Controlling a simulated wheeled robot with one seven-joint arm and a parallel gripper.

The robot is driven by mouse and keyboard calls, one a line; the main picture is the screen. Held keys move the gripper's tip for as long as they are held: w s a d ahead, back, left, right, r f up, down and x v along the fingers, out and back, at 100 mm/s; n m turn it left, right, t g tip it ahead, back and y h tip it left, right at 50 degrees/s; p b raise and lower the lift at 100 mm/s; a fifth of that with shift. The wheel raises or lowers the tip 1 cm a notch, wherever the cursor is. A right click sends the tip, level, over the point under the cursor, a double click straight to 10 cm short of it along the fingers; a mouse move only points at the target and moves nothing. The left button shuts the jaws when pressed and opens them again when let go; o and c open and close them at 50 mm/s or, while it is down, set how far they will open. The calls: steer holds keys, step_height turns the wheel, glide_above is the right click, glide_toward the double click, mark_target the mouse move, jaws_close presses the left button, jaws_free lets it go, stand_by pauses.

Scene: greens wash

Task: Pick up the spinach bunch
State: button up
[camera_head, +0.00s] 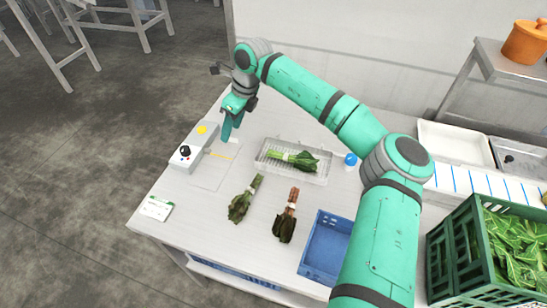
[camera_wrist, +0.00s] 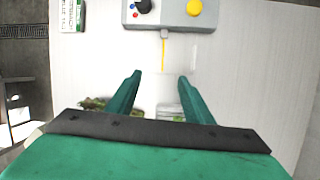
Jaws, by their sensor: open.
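Three leafy bunches show in the head view, and I cannot tell for sure which is spinach. A green-stemmed bunch (camera_head: 243,200) and a dark bunch with reddish stems (camera_head: 286,217) lie on the table. A bunch with pale green stems (camera_head: 293,159) lies in a clear ribbed tray (camera_head: 320,176). My gripper (camera_head: 227,136) is above the table, left of the tray and apart from all the bunches. In the wrist view its fingers (camera_wrist: 159,76) are spread with nothing between them. Leaves (camera_wrist: 95,103) show partly behind the left finger there.
A grey control box (camera_head: 190,150) with a yellow button and black knob stands at the left table edge. A blue crate (camera_head: 325,250), a blue-capped container (camera_head: 351,160) and a green crate of leaves (camera_head: 455,262) are to the right. A printed card (camera_head: 156,208) lies front left.

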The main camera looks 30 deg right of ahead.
steer(key=s+d+f+n+g+h, duration=0.1)
steer(key=s+d+h, duration=0.1)
steer(key=s+d, duration=0.4)
steer(key=s+d+g+h, duration=0.1)
steer(key=s+d, duration=0.3)
steer(key=d, duration=0.5)
glide_above(290, 155)
step_height(290, 155, down, 5)
steer(key=shift+w+a+f, duration=0.1)
steer(key=shift+f, duration=2.75)
steer(key=shift+c, duration=0.6)
jaws_close()
